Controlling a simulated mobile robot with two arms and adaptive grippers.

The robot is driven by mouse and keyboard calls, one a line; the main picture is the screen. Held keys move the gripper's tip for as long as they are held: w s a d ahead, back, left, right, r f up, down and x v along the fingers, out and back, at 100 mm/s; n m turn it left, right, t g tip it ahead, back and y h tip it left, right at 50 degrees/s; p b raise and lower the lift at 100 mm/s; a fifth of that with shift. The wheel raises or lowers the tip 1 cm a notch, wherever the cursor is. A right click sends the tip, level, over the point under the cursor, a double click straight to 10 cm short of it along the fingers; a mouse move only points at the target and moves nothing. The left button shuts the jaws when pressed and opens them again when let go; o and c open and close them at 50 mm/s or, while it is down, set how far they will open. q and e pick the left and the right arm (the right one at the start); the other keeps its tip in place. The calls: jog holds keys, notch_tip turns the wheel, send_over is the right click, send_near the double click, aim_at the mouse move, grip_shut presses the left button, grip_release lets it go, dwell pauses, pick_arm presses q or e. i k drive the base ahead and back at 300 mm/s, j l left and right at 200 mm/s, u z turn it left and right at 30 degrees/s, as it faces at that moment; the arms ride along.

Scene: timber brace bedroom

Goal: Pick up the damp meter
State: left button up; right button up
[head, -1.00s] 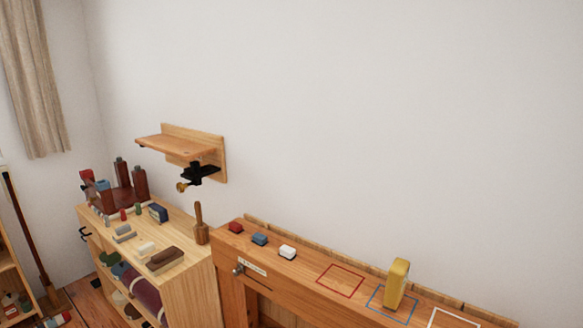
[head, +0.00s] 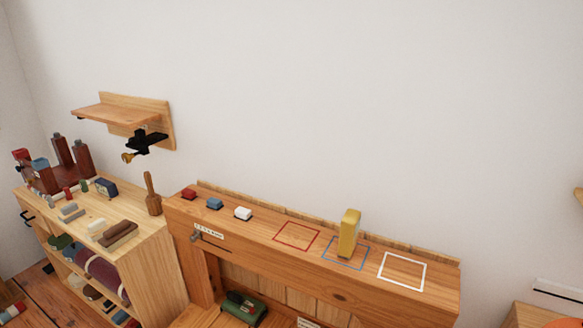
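A yellow upright block-like device (head: 349,234), which looks like the damp meter, stands on the wooden bench top (head: 268,247). It stands at the blue outlined square (head: 335,261), between the red outlined square (head: 297,236) and the white outlined square (head: 402,271). Its face is too small to read. Neither of my grippers is in view, and nothing touches the device.
A wooden cabinet (head: 150,262) with tools stands left. A green object (head: 243,308) lies below the bench top.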

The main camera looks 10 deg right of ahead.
aim_at(350, 223)
jog(key=k+l, duration=0.1)
jog(key=l, duration=0.35)
jog(key=l+u, duration=0.1)
jog(key=l, duration=0.35)
jog(key=k+l+u, duration=0.1)
jog(key=l, duration=0.35)
jog(key=k+l, duration=0.15)
jog(key=l, duration=0.3)
